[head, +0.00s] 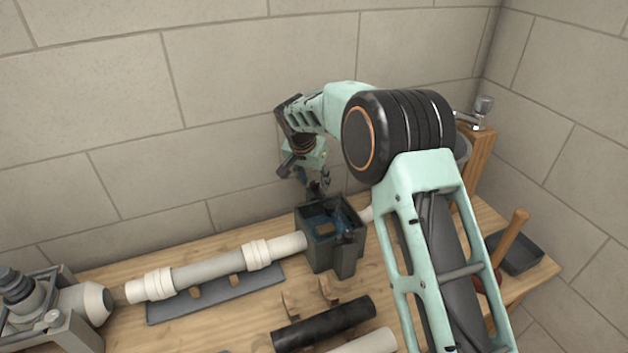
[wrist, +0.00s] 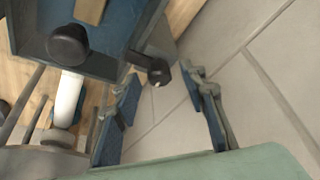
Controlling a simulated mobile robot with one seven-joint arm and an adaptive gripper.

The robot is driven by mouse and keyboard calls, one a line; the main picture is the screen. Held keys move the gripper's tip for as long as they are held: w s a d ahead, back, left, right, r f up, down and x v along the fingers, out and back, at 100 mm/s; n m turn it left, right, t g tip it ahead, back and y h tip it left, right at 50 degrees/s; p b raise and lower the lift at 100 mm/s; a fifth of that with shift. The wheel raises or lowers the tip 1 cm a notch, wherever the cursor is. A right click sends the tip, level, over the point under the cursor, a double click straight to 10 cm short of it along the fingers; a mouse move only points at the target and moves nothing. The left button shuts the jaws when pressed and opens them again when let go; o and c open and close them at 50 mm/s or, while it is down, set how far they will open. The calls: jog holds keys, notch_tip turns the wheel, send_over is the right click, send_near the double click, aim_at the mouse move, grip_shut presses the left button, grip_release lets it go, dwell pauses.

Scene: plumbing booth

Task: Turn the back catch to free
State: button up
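The dark box (head: 330,238) stands on the bench with a white pipe at each side. In the wrist view its blue-grey body (wrist: 115,25) fills the upper left. The back catch, a small dark lever (wrist: 158,72), sticks out from the box's wall side; it also shows in the head view (head: 315,190). My gripper (head: 314,180) is above the box's back edge, pointing down. In the wrist view my gripper (wrist: 162,84) is open, its fingers on either side of the catch's end with nothing held. Whether a finger touches the catch cannot be told.
A front catch (head: 347,238) is on the box's near side. The wall (head: 240,180) is close behind my gripper. A pipe with collars (head: 215,268) lies left of the box; black pipe (head: 325,323) lies in front. A mallet (head: 510,238) and a tray (head: 518,253) are at right.

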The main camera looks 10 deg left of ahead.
jog(key=shift+f, duration=0.1)
jog(key=shift+c, duration=0.5)
grip_shut()
jog(key=shift+n, duration=0.3)
jog(key=n, duration=0.1)
jog(key=n+y+b, duration=0.1)
jog(key=n, duration=0.1)
jog(key=shift+d+y, duration=0.2)
jog(key=shift+y, duration=0.1)
jog(key=n+y, duration=0.1)
jog(key=n, duration=0.1)
jog(key=n+p, duration=0.1)
jog(key=n, duration=0.2)
jog(key=shift+w+d+g+y, duration=0.1)
jog(key=shift+g+y, duration=0.2)
jog(key=shift+y, duration=0.1)
jog(key=n+g+y+p, duration=0.1)
jog(key=n, duration=0.3)
jog(key=shift+w+n, duration=0.1)
jog(key=shift+n, duration=0.2)
jog(key=n+g, duration=0.1)
jog(key=n, duration=0.1)
jog(key=n+g+p, duration=0.1)
jog(key=n, duration=0.1)
jog(key=shift+w+n+y, duration=0.1)
jog(key=shift+n+y, duration=0.2)
jog(key=shift+y, duration=0.1)
